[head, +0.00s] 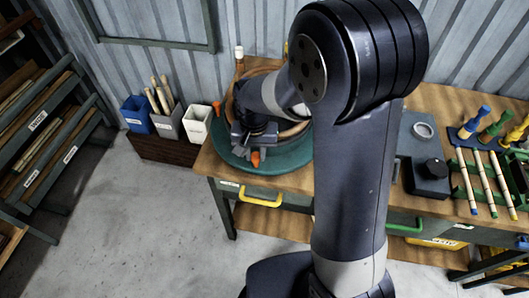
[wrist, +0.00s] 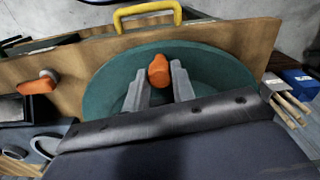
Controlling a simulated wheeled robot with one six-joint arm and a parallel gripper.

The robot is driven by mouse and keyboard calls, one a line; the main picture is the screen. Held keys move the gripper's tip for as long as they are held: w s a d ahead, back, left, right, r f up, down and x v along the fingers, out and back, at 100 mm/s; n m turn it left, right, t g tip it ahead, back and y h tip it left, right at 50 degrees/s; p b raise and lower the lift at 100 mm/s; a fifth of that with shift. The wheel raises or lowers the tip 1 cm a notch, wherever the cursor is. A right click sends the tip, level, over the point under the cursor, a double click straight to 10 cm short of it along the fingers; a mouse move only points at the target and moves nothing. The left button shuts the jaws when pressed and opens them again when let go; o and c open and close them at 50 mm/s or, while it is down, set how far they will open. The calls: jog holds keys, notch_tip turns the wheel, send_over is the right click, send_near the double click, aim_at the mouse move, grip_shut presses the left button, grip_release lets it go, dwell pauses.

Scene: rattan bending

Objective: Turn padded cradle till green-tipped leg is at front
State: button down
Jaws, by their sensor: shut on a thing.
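The round green base (head: 290,158) sits on the bench with a brown ring (head: 262,72) above it, largely hidden by my arm. My gripper (head: 252,150) is low over its front part. The wrist view shows the fingers (wrist: 160,88) shut on an orange-tipped piece (wrist: 158,70), which stands out at the front of the green base (wrist: 105,85). It also shows in the head view (head: 256,159). Another orange tip (head: 216,107) is at the left rim. A white-tipped post (head: 239,52) stands at the back. I see no green-tipped leg; my arm may hide it.
Blue, grey and white bins (head: 197,123) stand left of the bench. A yellow drawer handle (head: 262,196) is at the front. Right of my arm are a dark block (head: 428,178) and a rack of coloured-handled tools (head: 490,130). An orange knob (wrist: 38,83) lies left in the wrist view.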

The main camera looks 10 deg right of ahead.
aim_at(221, 144)
jog(key=shift+w+a+m, duration=0.35)
jog(key=shift+a+m, duration=0.15)
jog(key=shift+a, duration=0.15)
jog(key=shift+w+a+m, duration=0.3)
jog(key=shift+a+m, duration=0.2)
jog(key=shift+a, duration=0.2)
jog(key=shift+w+a+m, duration=0.35)
jog(key=shift+a+m, duration=0.15)
jog(key=shift+a, duration=0.15)
jog(key=shift+w+a+m, duration=0.85)
jog(key=shift+a+m, duration=0.05)
jog(key=shift+a, duration=0.25)
jog(key=shift+w+a+r+m+p, duration=0.1)
jog(key=shift+w+a+m+p, duration=0.25)
jog(key=shift+w+a+m, duration=1.25)
jog(key=shift+w+m, duration=0.15)
jog(key=shift+w, duration=0.25)
jog(key=shift+w+a+m, duration=0.3)
jog(key=shift+w+m, duration=0.15)
jog(key=shift+w, duration=0.2)
jog(key=c, duration=1.2)
grip_release()
notch_tip(221, 144, up, 11)
jog(key=shift+f, duration=0.15)
